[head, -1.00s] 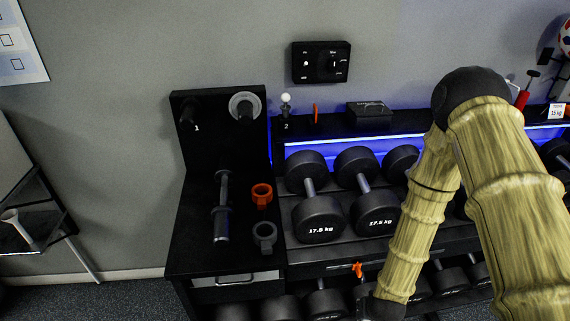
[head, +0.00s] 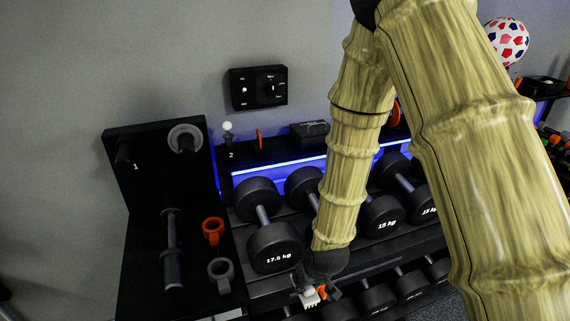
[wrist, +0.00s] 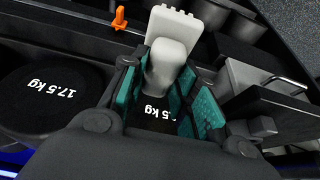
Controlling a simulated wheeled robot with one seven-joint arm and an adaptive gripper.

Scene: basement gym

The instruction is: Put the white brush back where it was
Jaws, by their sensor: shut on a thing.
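The white brush (wrist: 176,26) shows in the wrist view, its pale rounded handle between the teal pads of my gripper (wrist: 166,88) and its flat, wider end pointing away from me. My gripper is shut on it. In the head view, my gripper (head: 316,288) is low, at the front of the dumbbell rack, and a small part of the white brush (head: 310,298) shows there. In the wrist view the brush is above the rack, close to a 17.5 kg dumbbell (wrist: 45,98). The far edge of my gripper hides part of the handle.
A small orange clip (wrist: 119,18) is close by the brush. Dumbbells (head: 272,245) fill the rack. At left, a black stand (head: 143,230) holds a short bar (head: 171,250), an orange collar (head: 213,230) and a grey collar (head: 220,273). A control box (head: 258,87) is on the wall.

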